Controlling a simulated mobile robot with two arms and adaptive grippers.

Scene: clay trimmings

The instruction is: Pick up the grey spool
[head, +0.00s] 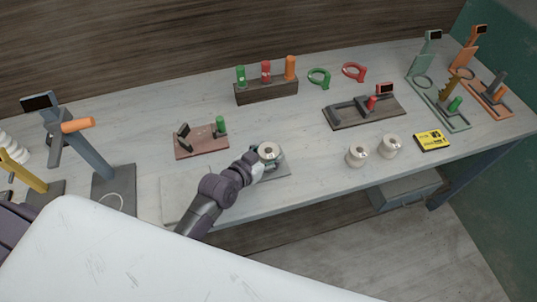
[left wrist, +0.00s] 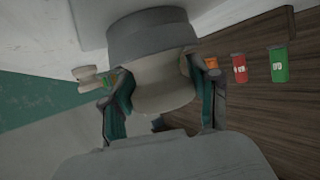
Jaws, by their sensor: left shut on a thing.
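The spool (head: 269,150) in my left gripper (head: 266,160) looks pale grey-beige in the head view, with a dark centre hole. In the left wrist view, the two fingers of my left gripper (left wrist: 160,88) close on either side of the spool's pale body (left wrist: 160,92). A darker grey round part (left wrist: 150,35) adjoins it; I cannot tell whether this is part of the spool. Whether the spool touches the board is hidden. My right gripper is not in view.
Two similar pale spools (head: 357,155) (head: 390,146) stand to the right, beside a yellow box (head: 432,140). A reddish board with a green peg (head: 221,126) lies to the left. A wooden rack (head: 266,91) stands behind. The table's front edge is close.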

